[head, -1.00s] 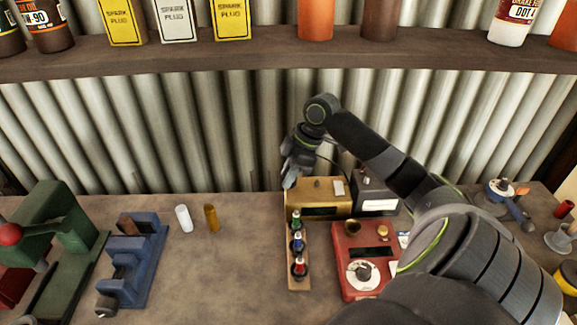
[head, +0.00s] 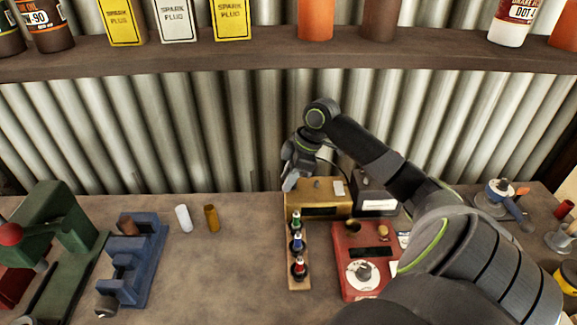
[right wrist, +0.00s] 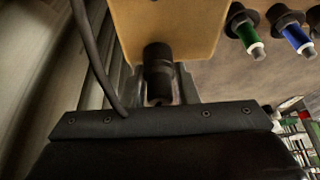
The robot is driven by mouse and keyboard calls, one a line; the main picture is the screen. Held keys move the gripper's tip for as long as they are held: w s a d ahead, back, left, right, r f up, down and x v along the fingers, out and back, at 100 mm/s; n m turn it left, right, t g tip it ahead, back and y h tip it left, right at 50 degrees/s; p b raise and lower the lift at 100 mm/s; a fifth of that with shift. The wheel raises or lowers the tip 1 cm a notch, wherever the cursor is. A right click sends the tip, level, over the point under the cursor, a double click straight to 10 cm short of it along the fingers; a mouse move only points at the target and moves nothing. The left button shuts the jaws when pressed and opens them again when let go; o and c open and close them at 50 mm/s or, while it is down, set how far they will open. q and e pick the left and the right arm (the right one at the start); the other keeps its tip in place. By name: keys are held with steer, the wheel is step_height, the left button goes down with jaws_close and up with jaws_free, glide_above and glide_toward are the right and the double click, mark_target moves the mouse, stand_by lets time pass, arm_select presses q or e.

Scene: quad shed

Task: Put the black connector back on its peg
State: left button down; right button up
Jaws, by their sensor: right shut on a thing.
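My right gripper (head: 289,183) is above the bench near the back wall, at the left end of a brass-coloured box (head: 318,211). In the right wrist view it is shut on the black connector (right wrist: 158,72), a dark cylinder between the fingers. The connector's upper end in that view overlaps the edge of a tan panel (right wrist: 165,22), probably the box; I cannot tell whether they touch. A thin black cable (right wrist: 92,55) runs down to the gripper. The connector is not clear in the head view. I cannot make out its peg. My left gripper is not in view.
A wooden strip (head: 291,280) holds green, blue and red-marked connectors in front of the gripper. A red instrument (head: 345,240) and a dark box (head: 368,190) stand to the right. A shelf (head: 200,60) runs above.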

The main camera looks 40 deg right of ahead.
steer(key=o, duration=1)
steer(key=shift+o, duration=0.4)
steer(key=o, duration=0.3)
steer(key=shift+o, duration=0.2)
steer(key=shift+r+p, duration=3.55)
steer(key=shift+p, duration=0.3)
steer(key=shift+f, duration=0.1)
